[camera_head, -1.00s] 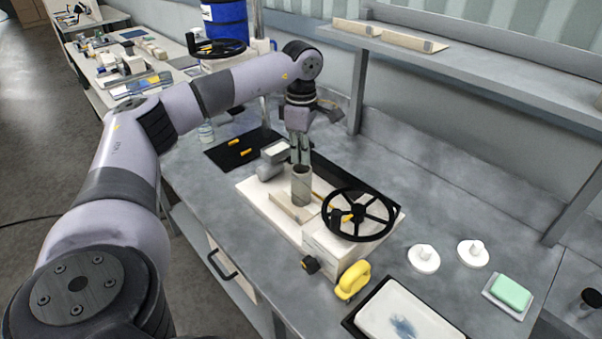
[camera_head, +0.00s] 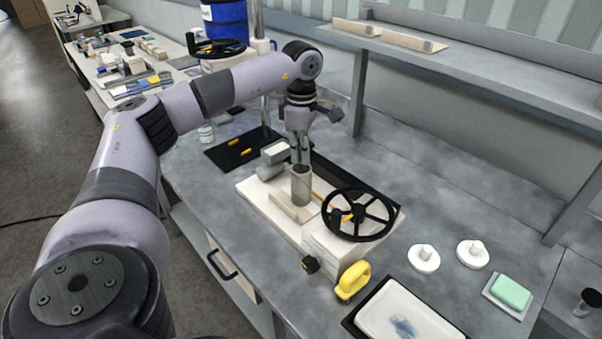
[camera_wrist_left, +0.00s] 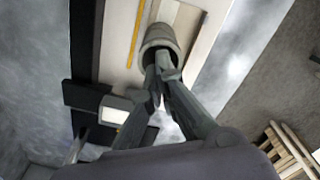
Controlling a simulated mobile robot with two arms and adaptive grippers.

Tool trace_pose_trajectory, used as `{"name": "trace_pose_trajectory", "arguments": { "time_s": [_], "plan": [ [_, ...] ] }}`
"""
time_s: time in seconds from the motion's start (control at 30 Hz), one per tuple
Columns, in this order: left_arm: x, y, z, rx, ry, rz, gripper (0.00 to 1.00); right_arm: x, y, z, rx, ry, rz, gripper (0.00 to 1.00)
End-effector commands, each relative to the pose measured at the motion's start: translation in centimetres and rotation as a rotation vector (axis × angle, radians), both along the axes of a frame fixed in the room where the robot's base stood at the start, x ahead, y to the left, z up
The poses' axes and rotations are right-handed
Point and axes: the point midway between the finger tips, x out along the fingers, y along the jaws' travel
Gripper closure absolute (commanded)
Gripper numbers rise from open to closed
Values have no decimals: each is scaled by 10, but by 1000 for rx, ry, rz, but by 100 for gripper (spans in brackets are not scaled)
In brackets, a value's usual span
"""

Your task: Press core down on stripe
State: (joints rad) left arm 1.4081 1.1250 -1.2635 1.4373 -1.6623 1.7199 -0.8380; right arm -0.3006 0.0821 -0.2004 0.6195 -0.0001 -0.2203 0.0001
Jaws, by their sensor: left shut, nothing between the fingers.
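The core (camera_head: 301,188) is a grey-brown tube standing upright on the light wooden base of the rig on the bench. My left gripper (camera_head: 301,160) points down at the top of the core, with its fingers together and nothing between them. In the left wrist view the closed fingertips (camera_wrist_left: 163,72) are at the rim of the core (camera_wrist_left: 160,40), overlapping its opening. I cannot tell whether they touch the rim or reach inside. The stripe under the core is not clearly visible. My right gripper is not in view.
A black handwheel (camera_head: 359,214) stands right of the core, and a grey cylinder (camera_head: 270,168) lies left of it. A yellow handle (camera_head: 352,281), a white tray (camera_head: 405,312), two white knobbed discs (camera_head: 424,258) and a green block (camera_head: 511,292) are nearer the right.

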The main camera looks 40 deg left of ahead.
Motion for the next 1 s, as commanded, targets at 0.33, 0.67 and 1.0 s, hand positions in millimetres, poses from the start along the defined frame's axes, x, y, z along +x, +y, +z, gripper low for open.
{"name": "trace_pose_trajectory", "arguments": {
  "time_s": [0.33, 0.67, 1.0],
  "plan": [
    [0, 0, -7, 0, 0, 0, 100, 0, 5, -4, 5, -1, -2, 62],
    [0, 0, -13, 0, 0, 0, 100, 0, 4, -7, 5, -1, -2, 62],
    [0, 0, -21, 0, 0, 0, 100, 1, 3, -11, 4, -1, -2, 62]
  ]
}}
